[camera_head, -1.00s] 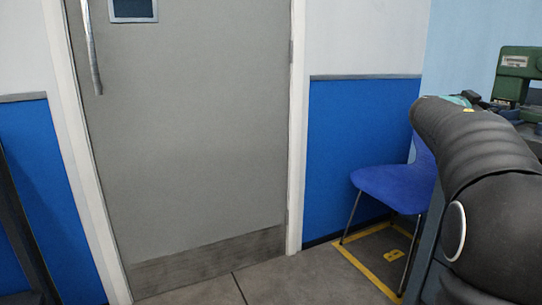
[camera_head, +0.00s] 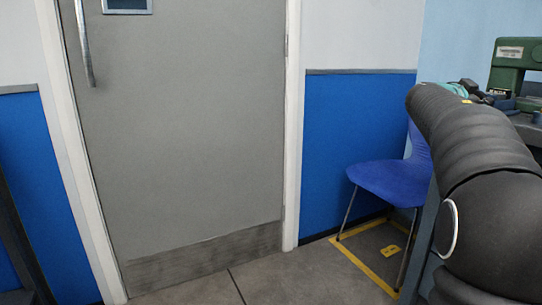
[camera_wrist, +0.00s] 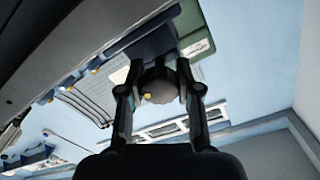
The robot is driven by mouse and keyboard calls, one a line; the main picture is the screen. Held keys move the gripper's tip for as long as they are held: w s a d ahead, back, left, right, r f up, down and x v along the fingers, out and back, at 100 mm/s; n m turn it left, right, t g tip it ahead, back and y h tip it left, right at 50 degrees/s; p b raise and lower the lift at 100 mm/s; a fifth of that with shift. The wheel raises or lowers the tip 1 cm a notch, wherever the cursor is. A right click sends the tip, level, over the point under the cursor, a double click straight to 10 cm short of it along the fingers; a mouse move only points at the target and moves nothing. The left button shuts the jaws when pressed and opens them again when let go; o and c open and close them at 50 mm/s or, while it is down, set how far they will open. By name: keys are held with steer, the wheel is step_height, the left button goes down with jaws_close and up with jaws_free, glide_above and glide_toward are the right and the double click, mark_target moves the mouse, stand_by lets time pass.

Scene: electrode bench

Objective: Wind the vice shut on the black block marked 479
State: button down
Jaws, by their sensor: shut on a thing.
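My gripper (camera_wrist: 160,92) shows in the wrist view, its two dark fingers closed on either side of a round dark grey knob (camera_wrist: 157,80) with a small yellow spot. A dark blue body (camera_wrist: 152,46) lies just behind the knob; I cannot tell for sure that it is the vice. The black block marked 479 cannot be made out in either view. In the head view my arm hides my gripper and most of the bench top.
A green machine (camera_head: 507,76) with a white label stands on the bench at right. A blue chair (camera_head: 392,181) stands by the blue wall, beside yellow floor marking (camera_head: 366,262). A grey door (camera_head: 185,140) is closed. The floor before it is clear.

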steer(key=shift+w+m+b, duration=0.1)
steer(key=shift+m+b, duration=0.2)
steer(key=shift+b, duration=0.2)
steer(key=shift+r+m, duration=0.1)
steer(key=shift+m, duration=0.5)
steer(key=shift+a, duration=0.1)
steer(key=c, duration=0.8)
jaws_free()
steer(key=shift+c, duration=0.2)
steer(key=v, duration=0.7)
